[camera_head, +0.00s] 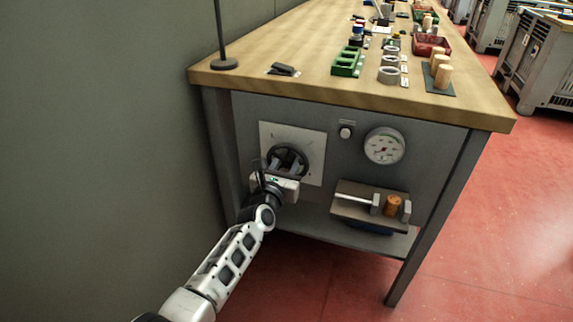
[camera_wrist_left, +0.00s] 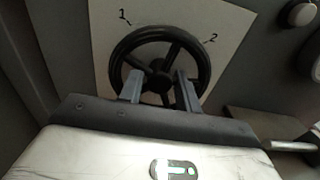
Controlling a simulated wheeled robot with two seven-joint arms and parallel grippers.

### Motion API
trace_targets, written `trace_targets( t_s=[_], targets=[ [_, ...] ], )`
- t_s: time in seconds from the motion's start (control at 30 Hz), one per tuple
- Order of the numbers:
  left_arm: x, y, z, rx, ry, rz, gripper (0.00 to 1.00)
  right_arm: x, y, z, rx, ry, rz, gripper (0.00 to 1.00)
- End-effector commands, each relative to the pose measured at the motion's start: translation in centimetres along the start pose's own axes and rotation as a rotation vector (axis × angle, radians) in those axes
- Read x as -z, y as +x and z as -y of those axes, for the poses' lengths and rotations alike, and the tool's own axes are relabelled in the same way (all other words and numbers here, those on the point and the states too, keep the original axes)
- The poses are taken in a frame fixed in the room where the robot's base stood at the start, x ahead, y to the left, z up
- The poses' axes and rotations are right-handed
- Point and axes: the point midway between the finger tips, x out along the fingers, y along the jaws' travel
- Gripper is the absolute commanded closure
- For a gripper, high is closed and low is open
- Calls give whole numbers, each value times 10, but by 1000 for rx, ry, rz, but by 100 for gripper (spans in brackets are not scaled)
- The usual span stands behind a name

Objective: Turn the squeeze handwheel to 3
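The black handwheel (camera_head: 290,150) is mounted on a white square plate (camera_head: 312,140) on the grey front panel of the bench. In the left wrist view the handwheel (camera_wrist_left: 201,60) shows its rim, hub and spokes, with marks 1 and 2 on the plate above it. A 3 cannot be read in either view. My left gripper (camera_head: 285,169) is at the wheel's lower part. In the wrist view the left gripper (camera_wrist_left: 158,88) has its two fingers apart, overlapping the lower rim on both sides of the hub. Whether they touch the wheel is unclear. My right gripper is out of view.
A round gauge (camera_head: 384,146) and a small button (camera_head: 346,131) sit right of the plate. Below them a shelf holds a clamp-like fixture with an orange-brown cork (camera_head: 392,206). Trays and corks stand on the wooden benchtop (camera_head: 330,90). A grey wall (camera_head: 100,120) is at left.

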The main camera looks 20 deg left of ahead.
Motion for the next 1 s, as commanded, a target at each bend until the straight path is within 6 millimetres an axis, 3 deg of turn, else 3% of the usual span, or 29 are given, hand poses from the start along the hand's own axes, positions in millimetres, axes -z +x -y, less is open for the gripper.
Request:
trace_targets(
  t_s=[0.03, 0.1, 0.57, 1.0],
  targets=[
    [0, 0, 0, 0, 0, 0, 80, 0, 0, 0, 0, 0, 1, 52],
    [0, 0, 0, 0, 0, 0, 99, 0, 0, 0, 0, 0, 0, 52],
    [1, 0, 0, 0, 79, 0, 98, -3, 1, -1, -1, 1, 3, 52],
    [1, -1, 0, 1, 441, -2, 98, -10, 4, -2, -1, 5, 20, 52]
  ],
)
